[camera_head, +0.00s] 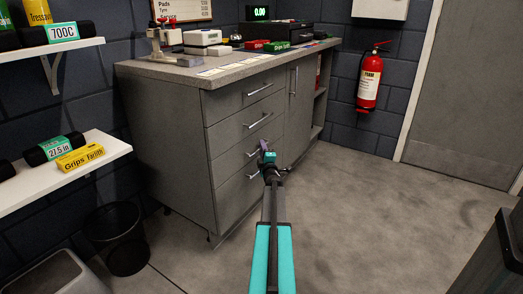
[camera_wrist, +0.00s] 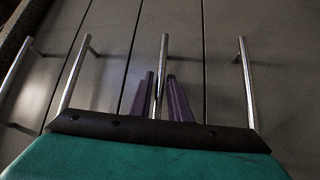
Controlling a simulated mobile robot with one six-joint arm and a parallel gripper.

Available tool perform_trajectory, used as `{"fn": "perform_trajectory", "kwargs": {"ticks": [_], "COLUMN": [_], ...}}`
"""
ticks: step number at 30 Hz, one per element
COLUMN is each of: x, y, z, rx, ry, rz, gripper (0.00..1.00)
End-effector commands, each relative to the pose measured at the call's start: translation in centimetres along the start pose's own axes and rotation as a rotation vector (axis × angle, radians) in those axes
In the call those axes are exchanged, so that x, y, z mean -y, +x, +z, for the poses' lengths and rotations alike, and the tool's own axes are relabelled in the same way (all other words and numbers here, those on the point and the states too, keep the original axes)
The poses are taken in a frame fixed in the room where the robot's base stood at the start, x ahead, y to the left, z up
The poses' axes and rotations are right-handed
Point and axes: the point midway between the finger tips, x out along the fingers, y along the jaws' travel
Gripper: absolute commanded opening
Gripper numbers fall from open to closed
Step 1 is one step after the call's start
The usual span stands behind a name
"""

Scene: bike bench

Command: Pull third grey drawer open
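The grey cabinet's third drawer (camera_head: 232,169) from the top looks closed, flush with its neighbours. My gripper (camera_head: 264,148) is in front of it, at its bar handle, and partly hides that handle in the head view. In the wrist view, the third drawer's metal handle (camera_wrist: 164,55) lies between my two purple fingers (camera_wrist: 161,90). A narrow gap shows on each side of the handle, so the fingers look open around it. I cannot tell how deep the handle sits between them.
The other drawer handles flank it: the second (camera_wrist: 75,72) left and the fourth (camera_wrist: 247,80) right in the wrist view. A cupboard door (camera_head: 298,110) is right of the drawers. A black bin (camera_head: 118,240) stands at left.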

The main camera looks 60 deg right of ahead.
Motion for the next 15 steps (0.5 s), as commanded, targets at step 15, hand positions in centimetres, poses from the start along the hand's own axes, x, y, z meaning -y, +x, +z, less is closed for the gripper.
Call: {"fn": "perform_trajectory", "kwargs": {"ticks": [15], "x": [-0.03], "y": [-0.01], "z": [0.11], "rx": [0.001], "ry": [0.0], "rz": [0.0], "gripper": [0.0]}}
